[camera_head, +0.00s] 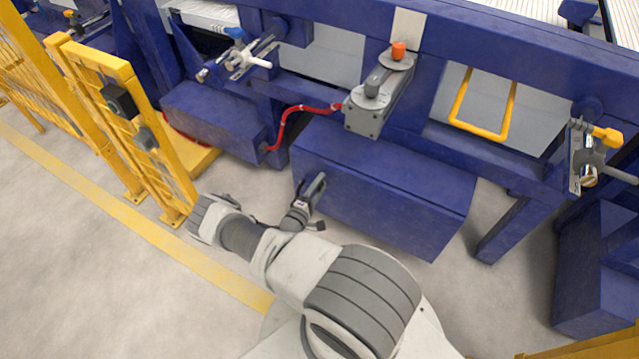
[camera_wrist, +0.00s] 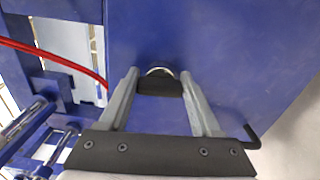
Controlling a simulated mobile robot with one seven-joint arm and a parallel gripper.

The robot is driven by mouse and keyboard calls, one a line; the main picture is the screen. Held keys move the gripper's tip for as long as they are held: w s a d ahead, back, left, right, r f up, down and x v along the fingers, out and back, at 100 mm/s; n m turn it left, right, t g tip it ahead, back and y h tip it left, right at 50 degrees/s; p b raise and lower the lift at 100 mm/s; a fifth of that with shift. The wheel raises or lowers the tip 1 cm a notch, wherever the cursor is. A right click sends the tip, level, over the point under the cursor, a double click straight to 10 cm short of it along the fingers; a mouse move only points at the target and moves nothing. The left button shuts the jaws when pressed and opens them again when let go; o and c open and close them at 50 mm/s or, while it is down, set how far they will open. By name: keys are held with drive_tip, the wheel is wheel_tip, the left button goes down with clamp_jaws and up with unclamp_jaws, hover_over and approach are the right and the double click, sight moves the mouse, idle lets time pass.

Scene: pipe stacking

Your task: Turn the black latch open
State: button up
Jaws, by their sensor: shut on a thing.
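The black latch (camera_wrist: 158,88) shows in the wrist view as a short dark piece between my fingertips, with a silver rounded part just beyond it on a blue panel. My gripper (camera_wrist: 159,77) is shut on it, one finger at each side. In the head view my gripper (camera_head: 318,184) reaches the left end of the front face of the low blue box (camera_head: 385,200). There the latch cannot be made out behind my gripper. How far it is turned cannot be told.
A black hooked rod (camera_wrist: 252,137) sticks out at the panel's right edge. A red hose (camera_head: 290,122) runs above the box's left end. A yellow fence gate (camera_head: 125,115) stands on the left. The grey floor in front is clear.

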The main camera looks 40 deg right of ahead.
drive_tip(key=shift+w+m, duration=0.1)
drive_tip(key=shift+m, duration=0.4)
drive_tip(key=o, duration=1.4)
drive_tip(key=shift+a, duration=0.1)
drive_tip(key=p+v, duration=0.3)
drive_tip(key=v, duration=1.4)
drive_tip(key=shift+a+p, duration=0.15)
drive_tip(key=shift+p, duration=0.2)
